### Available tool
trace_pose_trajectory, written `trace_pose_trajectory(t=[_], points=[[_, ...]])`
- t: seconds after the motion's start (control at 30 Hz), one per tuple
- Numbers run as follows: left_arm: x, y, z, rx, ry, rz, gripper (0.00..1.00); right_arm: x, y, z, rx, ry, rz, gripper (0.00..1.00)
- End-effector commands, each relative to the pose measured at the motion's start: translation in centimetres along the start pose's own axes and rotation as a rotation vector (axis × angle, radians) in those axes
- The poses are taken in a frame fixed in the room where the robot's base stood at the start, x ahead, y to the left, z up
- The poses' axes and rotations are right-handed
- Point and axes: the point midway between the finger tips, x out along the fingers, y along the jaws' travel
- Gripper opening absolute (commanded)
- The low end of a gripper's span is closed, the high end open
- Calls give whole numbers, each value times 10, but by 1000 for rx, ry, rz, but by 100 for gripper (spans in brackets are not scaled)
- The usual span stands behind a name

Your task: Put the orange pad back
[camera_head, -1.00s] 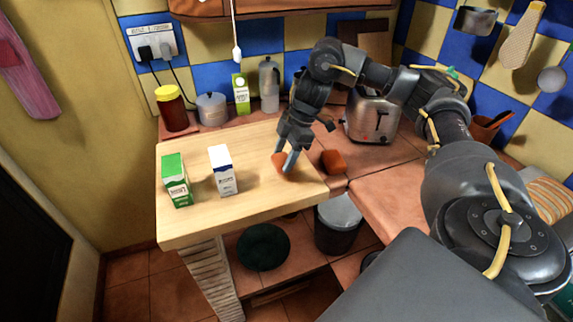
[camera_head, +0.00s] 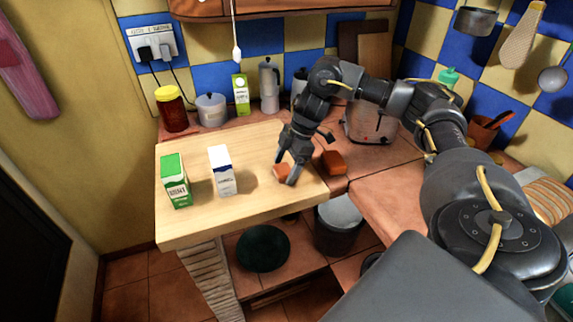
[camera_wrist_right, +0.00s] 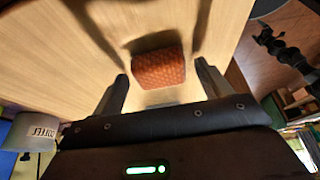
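An orange pad (camera_head: 281,171) lies on the pale wooden board near its right side, partly hidden by my right gripper. In the right wrist view the orange pad (camera_wrist_right: 158,67) is a small speckled block on the wood. My right gripper (camera_head: 287,179) points down at the pad, low over the board. Its two fingers (camera_wrist_right: 162,82) are apart, one to each side of the pad's near edge, with a gap showing on both sides. My left gripper is not in view.
Another orange-brown block (camera_head: 333,162) sits to the right by the counter edge. A green carton (camera_head: 174,181) and a white-blue carton (camera_head: 222,171) stand on the board's left. A toaster (camera_head: 370,122) stands behind at the right. The board's middle is clear.

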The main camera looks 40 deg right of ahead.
Motion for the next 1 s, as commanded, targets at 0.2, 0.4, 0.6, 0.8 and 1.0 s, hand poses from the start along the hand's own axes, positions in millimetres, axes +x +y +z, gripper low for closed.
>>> trace_pose_trajectory(t=[0.2,0.4,0.6,0.8,1.0], points=[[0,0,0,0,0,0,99,-1,0,-1,-1,0,1,77],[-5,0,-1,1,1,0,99,-26,1,-3,-2,1,5,77],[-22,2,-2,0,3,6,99,-72,1,-4,-1,1,6,77],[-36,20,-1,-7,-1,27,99,-107,1,-4,-1,0,4,77],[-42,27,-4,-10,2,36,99,-122,0,-2,-1,-1,2,77]])
